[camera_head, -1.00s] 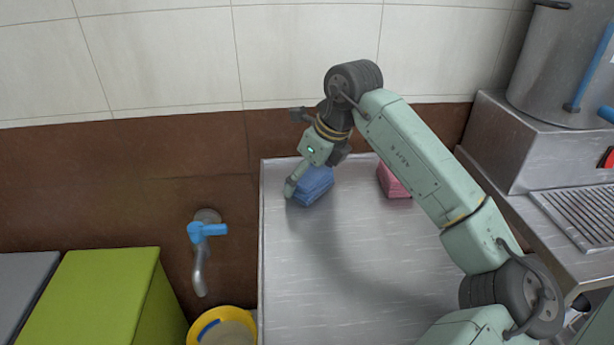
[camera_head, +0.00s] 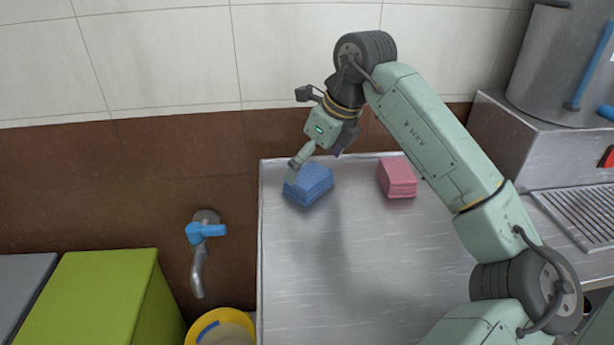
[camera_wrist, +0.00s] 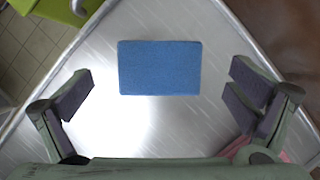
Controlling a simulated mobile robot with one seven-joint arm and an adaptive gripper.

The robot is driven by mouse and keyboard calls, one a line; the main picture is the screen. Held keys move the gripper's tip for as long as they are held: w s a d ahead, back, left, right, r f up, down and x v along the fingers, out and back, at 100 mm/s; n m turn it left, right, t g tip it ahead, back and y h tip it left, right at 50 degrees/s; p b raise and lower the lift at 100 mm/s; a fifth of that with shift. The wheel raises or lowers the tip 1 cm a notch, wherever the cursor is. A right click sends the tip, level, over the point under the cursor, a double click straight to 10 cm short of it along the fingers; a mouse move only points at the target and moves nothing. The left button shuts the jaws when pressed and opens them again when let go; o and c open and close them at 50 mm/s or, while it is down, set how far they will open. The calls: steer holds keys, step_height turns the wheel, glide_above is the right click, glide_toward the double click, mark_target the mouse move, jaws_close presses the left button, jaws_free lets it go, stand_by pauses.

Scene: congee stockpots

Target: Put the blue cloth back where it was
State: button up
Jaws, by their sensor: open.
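The blue cloth (camera_head: 309,186) is a folded stack lying on the metal counter near its far left corner. In the wrist view the blue cloth (camera_wrist: 160,68) lies flat ahead of the fingers and shows whole. My gripper (camera_head: 294,172) is over the cloth's far left side in the head view, partly covering it. In the wrist view my gripper (camera_wrist: 165,98) is open, with its fingers wide apart to either side and nothing between them. The two appear apart, and the gap in height is hard to judge.
A folded pink cloth (camera_head: 397,178) lies to the right on the metal counter (camera_head: 300,270). A steel block with a large pot (camera_head: 560,65) stands at the right. A blue-handled tap (camera_head: 203,240), a yellow bucket (camera_head: 222,325) and a green box (camera_head: 100,295) are left. The counter's front is clear.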

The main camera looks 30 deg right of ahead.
steer(key=a+v, duration=0.1)
steer(key=v, duration=0.6)
steer(key=shift+d+r+b, duration=0.3)
steer(key=shift+d+b, duration=0.15)
steer(key=shift+d, duration=0.1)
steer(key=shift+s, duration=0.1)
stand_by(0.9)
